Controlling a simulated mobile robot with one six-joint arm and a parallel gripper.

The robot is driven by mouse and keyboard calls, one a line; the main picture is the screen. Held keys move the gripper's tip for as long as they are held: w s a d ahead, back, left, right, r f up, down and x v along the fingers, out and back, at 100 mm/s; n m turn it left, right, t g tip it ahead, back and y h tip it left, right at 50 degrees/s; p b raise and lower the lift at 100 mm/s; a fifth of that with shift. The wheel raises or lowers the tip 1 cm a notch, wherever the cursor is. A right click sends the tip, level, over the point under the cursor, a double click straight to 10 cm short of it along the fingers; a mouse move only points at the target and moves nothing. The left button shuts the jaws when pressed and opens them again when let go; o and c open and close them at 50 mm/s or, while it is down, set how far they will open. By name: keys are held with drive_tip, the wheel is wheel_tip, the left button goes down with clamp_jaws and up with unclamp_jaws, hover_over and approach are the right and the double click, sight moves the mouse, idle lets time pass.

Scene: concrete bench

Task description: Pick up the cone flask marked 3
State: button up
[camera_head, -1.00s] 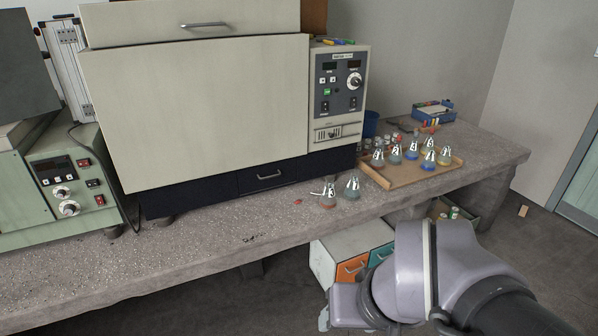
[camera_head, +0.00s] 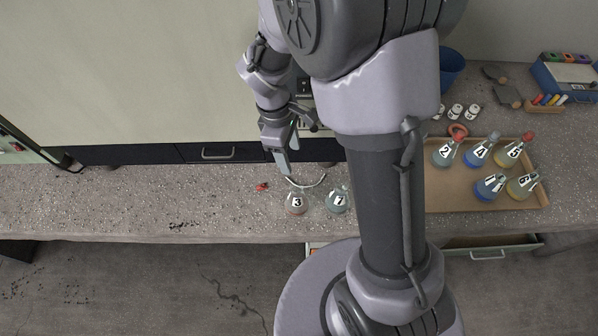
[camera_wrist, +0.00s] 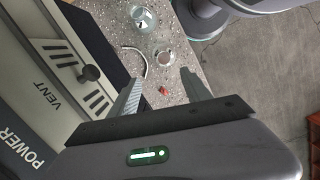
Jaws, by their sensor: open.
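A thin white curved piece (camera_head: 308,185) lies just behind the flasks. A small red bit (camera_head: 262,187) lies to their left. A tray (camera_head: 437,195) with several marked flasks stands at the right. The large cabinet (camera_head: 130,70) rises behind; bench to the left is mostly clear.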

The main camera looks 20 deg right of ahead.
drive_tip(key=b, duration=0.4)
hover_over(297, 187)
drive_tip(key=f, duration=0.6)
drive_tip(key=a+f, duration=0.1)
drive_tip(key=f, duration=0.2)
drive_tip(key=shift+s+f, duration=0.25)
drive_tip(key=shift+f, duration=0.15)
drive_tip(key=f+b, duration=0.2)
drive_tip(key=f, duration=0.1)
drive_tip(key=f+b, duration=0.1)
drive_tip(key=f, duration=0.1)
drive_tip(key=shift+s+d+f, duration=0.1)
drive_tip(key=shift+s+d, duration=0.2)
drive_tip(key=shift+s, duration=0.1)
drive_tip(key=shift+r, duration=0.2)
clamp_jaws()
